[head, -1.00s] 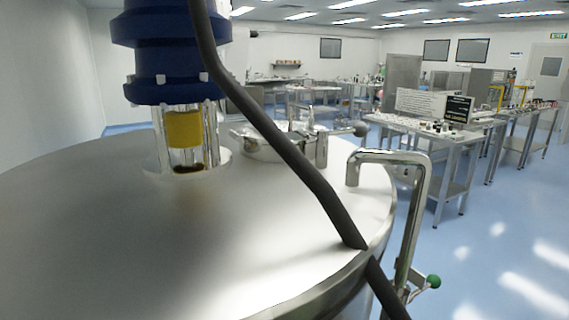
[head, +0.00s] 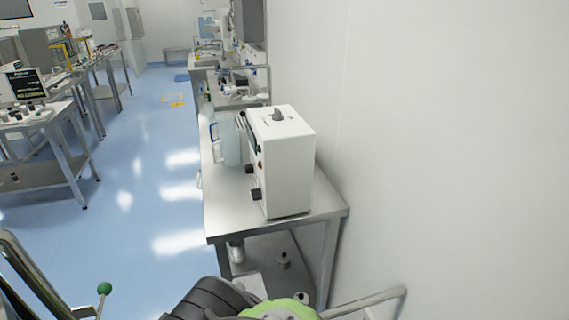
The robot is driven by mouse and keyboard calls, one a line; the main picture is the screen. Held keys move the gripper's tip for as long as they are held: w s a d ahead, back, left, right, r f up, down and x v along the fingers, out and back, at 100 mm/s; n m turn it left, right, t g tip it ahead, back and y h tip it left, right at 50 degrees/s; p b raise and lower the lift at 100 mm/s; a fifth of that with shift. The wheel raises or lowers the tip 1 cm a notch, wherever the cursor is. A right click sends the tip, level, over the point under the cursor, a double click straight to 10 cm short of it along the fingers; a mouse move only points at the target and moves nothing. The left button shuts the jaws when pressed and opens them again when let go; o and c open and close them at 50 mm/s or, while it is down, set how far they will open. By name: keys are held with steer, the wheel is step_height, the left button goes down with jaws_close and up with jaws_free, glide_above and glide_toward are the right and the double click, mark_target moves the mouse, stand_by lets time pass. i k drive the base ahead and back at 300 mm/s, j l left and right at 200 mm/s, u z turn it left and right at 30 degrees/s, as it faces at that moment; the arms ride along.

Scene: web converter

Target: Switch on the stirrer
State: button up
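A white box-shaped device (head: 288,165) stands on a steel table (head: 226,222) against the right wall. A grey knob (head: 279,114) is on its top. Its narrow front faces left and carries dark knobs or switches (head: 256,193) and a small red part (head: 260,165), seen at a steep angle, so their settings cannot be read. I cannot tell from this view whether this device is the stirrer or its control. The tank with the blue motor is out of view now. My gripper is not in view.
A pale blue jug (head: 229,140) stands behind the device. Several small items sit on the table's lower shelf. A steel frame with a green knob (head: 104,288) is at lower left. Another bench (head: 40,118) is at far left. The blue floor (head: 150,170) between is clear.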

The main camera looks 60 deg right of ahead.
mark_target(256, 194)
steer(key=z, duration=2.05)
